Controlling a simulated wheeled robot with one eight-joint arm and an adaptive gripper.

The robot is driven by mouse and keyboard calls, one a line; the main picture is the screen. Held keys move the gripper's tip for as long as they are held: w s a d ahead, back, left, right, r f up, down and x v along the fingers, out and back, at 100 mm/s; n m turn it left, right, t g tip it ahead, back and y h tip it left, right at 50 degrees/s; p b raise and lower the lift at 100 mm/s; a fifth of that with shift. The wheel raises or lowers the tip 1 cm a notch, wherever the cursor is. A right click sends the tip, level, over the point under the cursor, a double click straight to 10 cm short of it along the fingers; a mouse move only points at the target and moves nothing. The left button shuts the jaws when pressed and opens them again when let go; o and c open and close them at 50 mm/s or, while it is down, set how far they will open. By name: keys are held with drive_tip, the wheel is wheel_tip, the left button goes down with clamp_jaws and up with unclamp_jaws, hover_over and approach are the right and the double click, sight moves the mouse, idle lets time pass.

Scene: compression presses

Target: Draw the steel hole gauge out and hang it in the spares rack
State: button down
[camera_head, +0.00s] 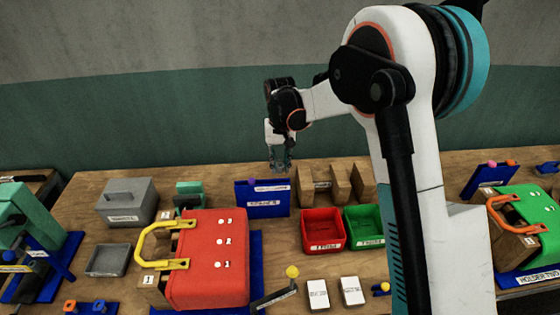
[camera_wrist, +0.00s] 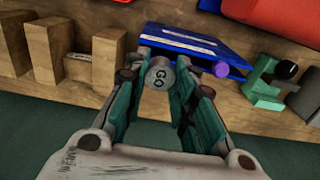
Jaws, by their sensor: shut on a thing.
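My gripper (camera_head: 280,163) hangs in front of the wall, above the table's back edge near the blue spares rack (camera_head: 262,198). In the wrist view the gripper (camera_wrist: 160,68) is shut on a round grey steel gauge (camera_wrist: 160,74) with "GO" on its end face. The fingers cover its sides, and its far part is hidden. The rack also shows in the wrist view (camera_wrist: 185,45), just beyond the fingertips, with a purple-tipped peg (camera_wrist: 221,69) to the right of the gauge. I cannot tell whether the gauge touches the rack.
Wooden blocks (camera_head: 340,182) stand right of the rack. A red bin (camera_head: 322,243) and a green bin (camera_head: 362,218) stand in front of them. A red press block with a yellow handle (camera_head: 207,260) stands front left. A grey box (camera_head: 127,200) is at the back left.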

sight(280, 173)
drive_tip(key=shift+f+b, duration=1.7)
drive_tip(key=shift+f, duration=0.75)
drive_tip(key=c, duration=1.3)
unclamp_jaws()
